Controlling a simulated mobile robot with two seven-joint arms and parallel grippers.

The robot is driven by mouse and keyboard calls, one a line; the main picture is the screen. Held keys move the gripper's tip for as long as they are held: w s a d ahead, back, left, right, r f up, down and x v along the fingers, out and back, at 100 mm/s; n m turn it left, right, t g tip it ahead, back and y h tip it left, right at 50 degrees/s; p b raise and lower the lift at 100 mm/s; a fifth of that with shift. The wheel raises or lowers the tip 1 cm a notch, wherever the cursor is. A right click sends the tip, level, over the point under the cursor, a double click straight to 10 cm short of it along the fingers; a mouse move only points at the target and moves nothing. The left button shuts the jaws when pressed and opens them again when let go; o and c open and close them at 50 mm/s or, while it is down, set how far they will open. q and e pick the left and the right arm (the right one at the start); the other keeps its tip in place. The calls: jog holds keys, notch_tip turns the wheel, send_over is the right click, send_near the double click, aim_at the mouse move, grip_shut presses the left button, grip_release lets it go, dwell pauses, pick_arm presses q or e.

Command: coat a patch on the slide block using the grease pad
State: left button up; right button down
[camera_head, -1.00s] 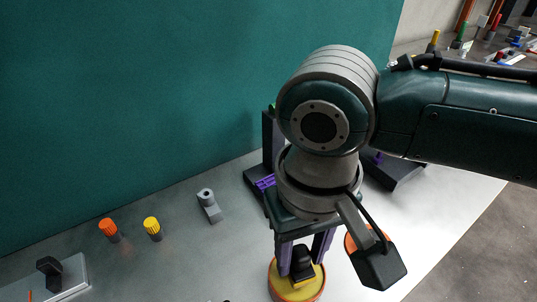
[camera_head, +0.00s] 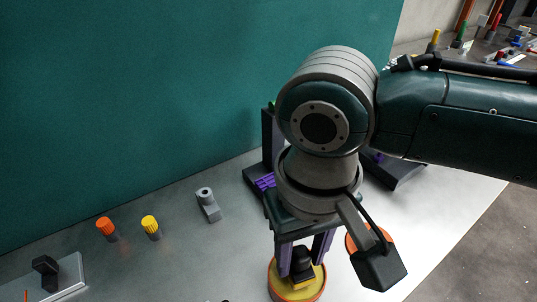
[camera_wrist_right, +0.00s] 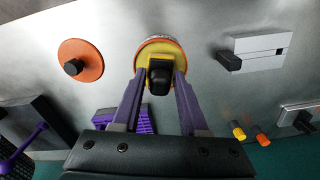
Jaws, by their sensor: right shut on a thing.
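My right gripper (camera_head: 303,258) points down at the bench, its purple fingers shut on the black handle of the grease pad (camera_wrist_right: 160,74). The handle stands upright over a round yellow dish with an orange-red rim (camera_head: 298,289); whether the pad touches the dish is hidden. A pale grey block with a black knob (camera_wrist_right: 262,48) lies to the right in the right wrist view and looks like the slide block. Another grey plate with a black handle (camera_head: 66,283) lies at the left of the head view. I cannot tell for certain which is the slide block. My left gripper is not in view.
An orange disc with a black knob (camera_wrist_right: 80,62) lies beside the dish. An orange-capped peg (camera_head: 105,227), a yellow-capped peg (camera_head: 150,225) and a small grey bracket (camera_head: 208,206) stand near the teal wall. A dark fixture with purple parts (camera_head: 262,182) stands behind my wrist. Bare bench lies between.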

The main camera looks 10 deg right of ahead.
aim_at(301, 254)
jog(key=shift+f, duration=0.45)
dwell(0.3)
dwell(1.0)
jog(key=shift+f, duration=0.15)
dwell(0.6)
jog(key=shift+d, duration=0.1)
notch_tip(301, 254, up, 7)
jog(key=p, duration=0.9)
dwell(0.4)
